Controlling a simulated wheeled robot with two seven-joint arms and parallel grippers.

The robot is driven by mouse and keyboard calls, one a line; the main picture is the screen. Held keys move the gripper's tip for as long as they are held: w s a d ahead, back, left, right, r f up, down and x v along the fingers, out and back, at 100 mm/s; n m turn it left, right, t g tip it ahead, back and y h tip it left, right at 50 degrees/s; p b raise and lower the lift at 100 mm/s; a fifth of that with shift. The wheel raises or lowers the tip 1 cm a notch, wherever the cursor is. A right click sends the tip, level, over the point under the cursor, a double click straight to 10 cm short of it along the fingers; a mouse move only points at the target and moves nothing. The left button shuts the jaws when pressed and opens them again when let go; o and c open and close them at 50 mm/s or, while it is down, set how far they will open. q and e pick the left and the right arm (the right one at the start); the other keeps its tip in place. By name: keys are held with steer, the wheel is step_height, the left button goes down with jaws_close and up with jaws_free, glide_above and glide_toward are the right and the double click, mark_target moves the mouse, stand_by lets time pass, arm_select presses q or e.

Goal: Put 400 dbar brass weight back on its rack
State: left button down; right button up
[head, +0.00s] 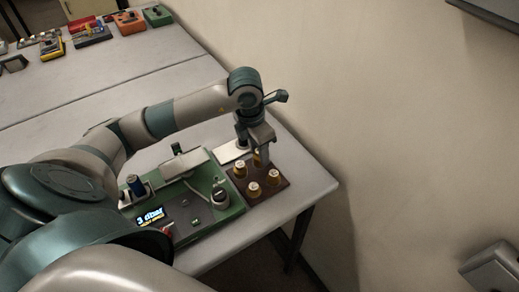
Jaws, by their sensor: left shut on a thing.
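The rack (270,195) is a dark brown board at the front right corner of the table. Brass weights with pale tops stand on it, such as the front one (253,190), the right one (273,178) and the left one (240,169). My left gripper (262,152) points down over the back of the rack and is shut on a brass weight (257,160), which the fingers partly hide. I cannot tell whether this weight touches the rack. Its marking is too small to read. My right gripper is out of view.
A green instrument (222,212) with a lit display (151,215) reading "3 dbar" sits left of the rack. The wall (380,130) is close on the right. Small coloured devices (90,33) stand at the far left.

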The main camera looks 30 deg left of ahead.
arm_select(q)
steer(key=shift+f, duration=0.15)
steer(key=shift+f, duration=0.1)
steer(key=shift+f+b, duration=0.1)
steer(key=shift+b, duration=0.2)
steer(key=c, duration=1.3)
jaws_free()
steer(key=shift+r, duration=0.25)
